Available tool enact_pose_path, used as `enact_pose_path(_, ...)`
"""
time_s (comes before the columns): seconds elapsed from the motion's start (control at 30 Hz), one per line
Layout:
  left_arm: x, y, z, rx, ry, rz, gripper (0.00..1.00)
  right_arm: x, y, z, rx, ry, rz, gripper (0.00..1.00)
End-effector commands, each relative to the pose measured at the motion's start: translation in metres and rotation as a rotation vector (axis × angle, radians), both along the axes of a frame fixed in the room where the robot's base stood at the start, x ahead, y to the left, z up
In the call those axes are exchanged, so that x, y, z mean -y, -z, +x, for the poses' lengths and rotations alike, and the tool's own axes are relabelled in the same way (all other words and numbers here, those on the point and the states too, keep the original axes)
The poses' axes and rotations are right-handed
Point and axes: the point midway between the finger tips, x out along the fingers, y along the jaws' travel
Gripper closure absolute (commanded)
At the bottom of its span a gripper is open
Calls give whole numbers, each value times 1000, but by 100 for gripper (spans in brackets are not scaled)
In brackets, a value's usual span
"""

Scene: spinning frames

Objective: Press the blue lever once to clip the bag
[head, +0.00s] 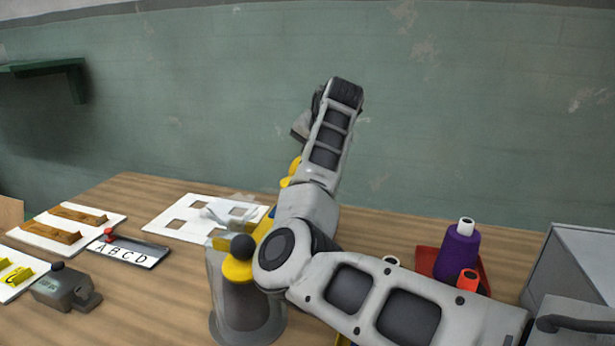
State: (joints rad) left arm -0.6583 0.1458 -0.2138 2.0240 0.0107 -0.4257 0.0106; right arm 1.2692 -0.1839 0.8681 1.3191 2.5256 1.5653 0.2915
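I see no blue lever and cannot make out a bag. A small grey device (66,288) with a dark round knob stands at the front left of the table. My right arm comes in from the lower right, bends at mid-picture and rises in front of the wall. A grey part (302,125) shows behind its upper end, but I cannot make out fingers. My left gripper is not in view. Behind my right arm's elbow stands a clear cylinder (240,320) with dark contents, and a yellow part (238,268) with a black ball above it.
A white board with square holes (165,222) lies behind the cylinder, with pale pieces on it. A tray lettered A B C D (135,252) and white boards with brown and yellow pieces lie left. A purple spool (458,252) and a grey cabinet (580,265) stand right.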

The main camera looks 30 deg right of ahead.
Motion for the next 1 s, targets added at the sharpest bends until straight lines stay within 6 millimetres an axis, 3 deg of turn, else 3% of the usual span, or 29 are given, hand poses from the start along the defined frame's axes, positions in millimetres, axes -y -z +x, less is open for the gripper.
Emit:
enact_pose_path(0.67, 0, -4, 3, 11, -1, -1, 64, 0, 0, 0, 0, 0, 0, 100)
enact_pose_path(1.0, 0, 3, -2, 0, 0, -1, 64, 0, 4, 0, 0, 0, 0, 100)
